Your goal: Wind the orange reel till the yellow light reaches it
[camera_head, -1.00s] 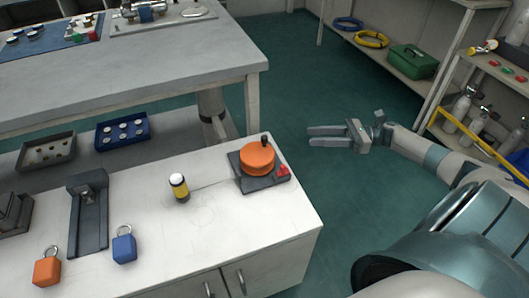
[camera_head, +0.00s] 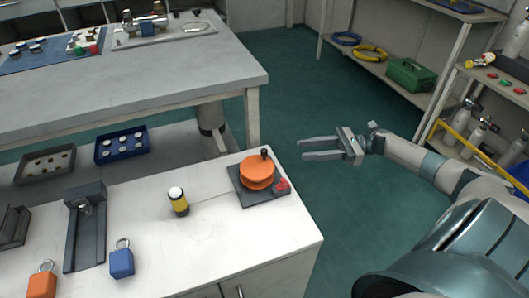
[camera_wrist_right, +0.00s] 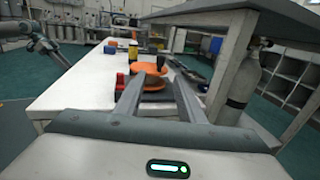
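The orange reel (camera_head: 257,172) sits on a dark square base on the white cabinet top near its right end, with a black knob on its rim and a red piece at the base corner. A short yellow and black cylinder with a white top (camera_head: 178,203), seemingly the yellow light, stands upright left of the reel, apart from it. My right gripper (camera_head: 302,149) is open and empty, right of the reel and clear of it. In the right wrist view the reel (camera_wrist_right: 148,69) shows beyond and between the open fingers (camera_wrist_right: 150,85). The left gripper cannot be made out clearly.
A blue padlock (camera_head: 122,262), an orange padlock (camera_head: 42,284) and a dark stand (camera_head: 84,235) are on the cabinet's left part. A grey workbench (camera_head: 130,85) stands behind. Shelves with a green box (camera_head: 411,75) stand at the right. Open floor lies right of the cabinet.

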